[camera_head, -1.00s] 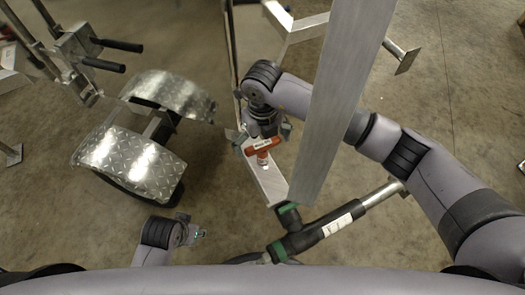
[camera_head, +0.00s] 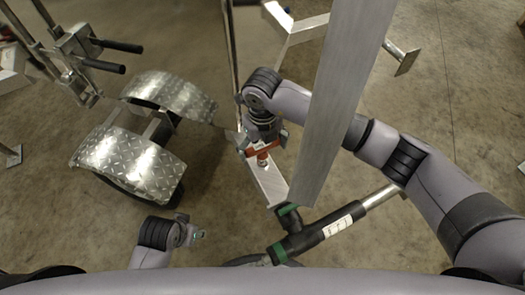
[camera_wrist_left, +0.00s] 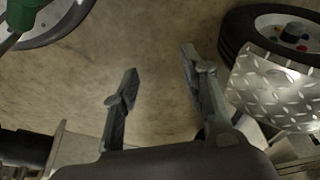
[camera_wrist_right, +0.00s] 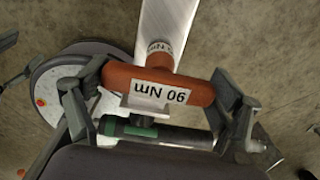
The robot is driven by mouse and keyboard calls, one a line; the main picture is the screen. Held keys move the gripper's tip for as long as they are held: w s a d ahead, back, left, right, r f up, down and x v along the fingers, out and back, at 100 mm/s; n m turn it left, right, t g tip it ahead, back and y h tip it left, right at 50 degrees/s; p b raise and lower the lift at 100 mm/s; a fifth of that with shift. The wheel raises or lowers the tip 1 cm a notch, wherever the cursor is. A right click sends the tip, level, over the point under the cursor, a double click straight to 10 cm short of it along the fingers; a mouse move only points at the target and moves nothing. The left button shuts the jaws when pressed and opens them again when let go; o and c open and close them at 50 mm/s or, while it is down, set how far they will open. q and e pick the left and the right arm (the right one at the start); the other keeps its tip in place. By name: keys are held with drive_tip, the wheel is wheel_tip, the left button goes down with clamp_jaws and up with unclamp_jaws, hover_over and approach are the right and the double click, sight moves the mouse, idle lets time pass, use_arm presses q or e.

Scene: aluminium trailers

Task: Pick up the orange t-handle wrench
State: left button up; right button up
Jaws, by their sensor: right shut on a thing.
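The orange t-handle wrench (camera_head: 262,152) stands on the metal beam below my right gripper in the head view. In the right wrist view its crossbar (camera_wrist_right: 197,92), with a "90 Nm" label, lies lengthwise between the fingers. My right gripper (camera_wrist_right: 162,105) is shut on the crossbar, one finger at each end. It also shows in the head view (camera_head: 264,147), directly over the wrench. My left gripper (camera_head: 197,235) is low in the head view, away from the wrench. In the left wrist view its fingers (camera_wrist_left: 155,85) are apart with nothing between them.
A tall aluminium beam (camera_head: 345,100) rises close to my right arm. A black and green tool with a label (camera_head: 318,232) is below the wrench. Diamond-plate mudguards (camera_head: 130,160) stand to the left. Open concrete floor shows at the right.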

drive_tip(key=c, duration=0.6)
drive_tip(key=shift+o, duration=0.2)
drive_tip(key=shift+r, duration=0.15)
drive_tip(key=shift+r, duration=0.3)
use_arm(q)
wheel_tip(320, 180, down, 9)
drive_tip(key=s+p, duration=0.1)
drive_tip(key=p, duration=0.1)
drive_tip(key=shift+s+r+p, duration=0.2)
drive_tip(key=shift+s+p, duration=0.1)
drive_tip(key=shift+s, duration=0.05)
use_arm(e)
wheel_tip(320, 180, up, 19)
